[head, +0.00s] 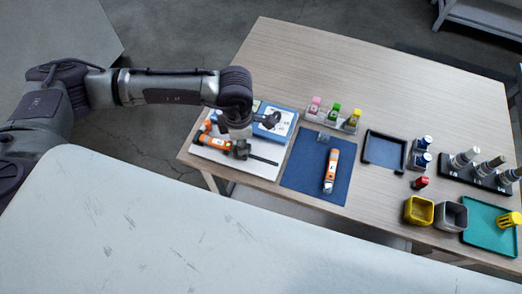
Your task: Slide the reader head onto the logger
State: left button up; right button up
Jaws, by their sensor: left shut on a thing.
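My left gripper (240,150) is over the white mat at the left of the wooden table. It is shut on what looks like the middle of an orange-and-black tool (211,142) with a dark shaft (264,160); the wrist partly hides the grip. An orange-and-white cylinder (331,171), which looks like the logger, lies apart from the gripper on the blue mat (300,178). A small clear-grey piece (323,137) is at that mat's upper edge. I cannot tell for sure which thing is the reader head. My right gripper is not in view.
A rack of pink, green and yellow-capped bottles (334,118) stands behind the blue mat. A dark tray (384,152), yellow bin (418,211), grey bin (451,216), black rack (475,174) and teal tray (487,241) are at right. The far tabletop is clear.

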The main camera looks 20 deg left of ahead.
pick_arm(q)
jog(key=shift+a, duration=0.5)
jog(key=shift+b, duration=0.3)
dwell(0.4)
jog(key=o, duration=0.8)
jog(key=shift+r+p, duration=1.9)
jog(key=shift+r, duration=1.65)
